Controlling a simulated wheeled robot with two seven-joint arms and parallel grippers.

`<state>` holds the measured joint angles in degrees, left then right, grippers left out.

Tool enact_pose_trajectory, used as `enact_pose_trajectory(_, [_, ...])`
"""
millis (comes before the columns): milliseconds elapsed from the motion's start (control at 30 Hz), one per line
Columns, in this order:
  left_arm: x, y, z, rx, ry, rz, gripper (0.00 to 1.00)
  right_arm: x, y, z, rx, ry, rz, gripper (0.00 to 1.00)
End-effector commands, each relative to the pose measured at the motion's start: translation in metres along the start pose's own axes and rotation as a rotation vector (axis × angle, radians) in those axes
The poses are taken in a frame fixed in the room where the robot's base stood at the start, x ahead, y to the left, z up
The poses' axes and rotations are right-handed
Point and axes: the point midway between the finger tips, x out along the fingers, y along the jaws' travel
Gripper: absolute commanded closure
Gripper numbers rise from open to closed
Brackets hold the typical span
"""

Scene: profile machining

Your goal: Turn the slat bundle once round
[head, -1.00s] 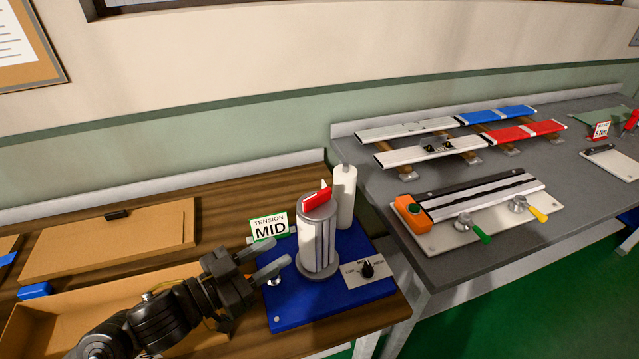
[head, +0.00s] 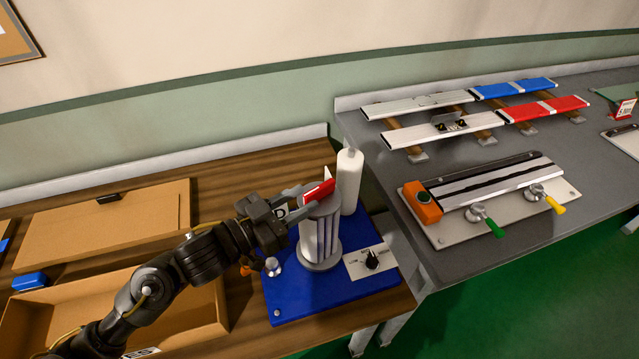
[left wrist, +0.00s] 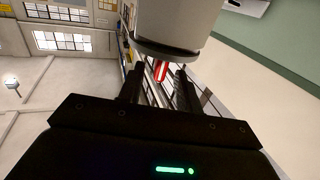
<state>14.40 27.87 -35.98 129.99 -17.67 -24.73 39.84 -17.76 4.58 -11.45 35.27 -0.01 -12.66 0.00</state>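The slat bundle (head: 321,238) stands upright between two grey discs on the blue base (head: 300,300). A red handle (head: 319,190) sits on its top disc. My left gripper (head: 308,193) is at the top of the bundle, its fingers reaching to the red handle. In the left wrist view the red handle (left wrist: 160,71) shows between the two spread fingers (left wrist: 159,88), with gaps at both sides. A white roll (head: 349,181) stands upright just behind the bundle. The tension sign is mostly hidden behind my gripper. My right gripper is not in view.
A dial plate (head: 371,261) is at the base's right. An open cardboard box (head: 200,318) and its lid (head: 110,230) lie on the wooden table at left. The grey table (head: 440,263) at right holds a clamping fixture (head: 495,195) and a rack of coloured profiles (head: 450,130).

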Motion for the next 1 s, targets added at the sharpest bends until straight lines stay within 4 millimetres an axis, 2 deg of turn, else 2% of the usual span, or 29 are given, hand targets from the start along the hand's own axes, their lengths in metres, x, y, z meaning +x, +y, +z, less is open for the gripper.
enact_pose_trajectory(100, [0.022,0.000,-0.003,-0.002,0.001,-0.002,0.65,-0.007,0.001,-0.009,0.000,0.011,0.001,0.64])
enact_pose_trajectory(300, [0.046,-0.001,-0.001,-0.001,0.000,-0.003,0.65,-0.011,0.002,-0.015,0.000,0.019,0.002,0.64])
enact_pose_trajectory(433, [0.052,-0.001,-0.001,0.000,0.000,-0.003,0.65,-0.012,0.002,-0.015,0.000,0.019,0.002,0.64])
enact_pose_trajectory(700, [0.053,-0.001,0.000,0.001,0.000,-0.003,0.65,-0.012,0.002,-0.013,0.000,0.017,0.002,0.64])
enact_pose_trajectory(967, [0.053,-0.001,0.000,0.001,0.000,-0.004,0.98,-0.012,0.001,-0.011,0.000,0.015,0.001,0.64])
enact_pose_trajectory(1000, [0.053,-0.001,0.000,0.001,0.000,-0.004,1.00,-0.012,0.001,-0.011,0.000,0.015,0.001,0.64])
